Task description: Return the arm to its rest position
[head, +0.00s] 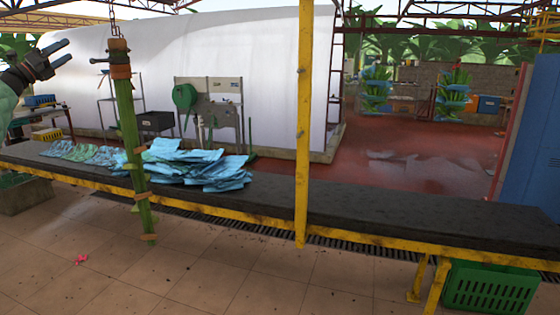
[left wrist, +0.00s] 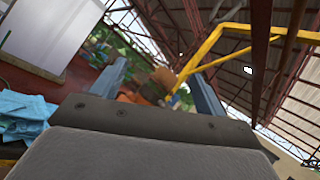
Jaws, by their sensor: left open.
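My left gripper (head: 62,52) is raised at the upper left of the head view. Its two fingers are apart with nothing between them. In the left wrist view the fingers of this gripper (left wrist: 160,85) are spread, and the roof and a blurred brown end of something show beyond them. A green hanging stem (head: 130,145) with brown bands hangs upright to the right of the gripper, apart from it in the head view. My right gripper is not in view.
A long dark table (head: 400,215) with a yellow frame runs across the view. Light blue sheets (head: 200,165) lie piled on its left part; its right part is bare. A yellow post (head: 303,120) stands in front. A green crate (head: 490,288) sits beneath the table at right.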

